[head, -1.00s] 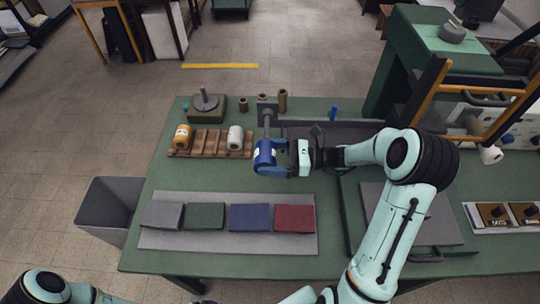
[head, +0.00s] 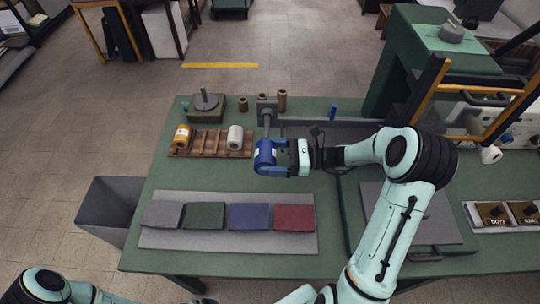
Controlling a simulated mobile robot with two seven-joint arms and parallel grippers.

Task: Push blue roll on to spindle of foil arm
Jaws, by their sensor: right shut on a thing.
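The blue roll (head: 264,155) has a white label and is held in my right gripper (head: 275,158), which is shut on it. The roll sits right at the near end of the grey spindle (head: 266,122) of the foil arm (head: 325,126). The spindle points towards me. Whether the spindle tip is inside the roll or only touching it, I cannot tell. My left arm shows at the bottom left edge, but its gripper is not in view.
A wooden rack (head: 211,143) holds an orange roll (head: 183,136) and a white roll (head: 235,137). A grey mat (head: 170,239) bears grey, green, blue and red covers. A green press (head: 415,55) stands at the right. A grey bin (head: 103,205) stands left of the table.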

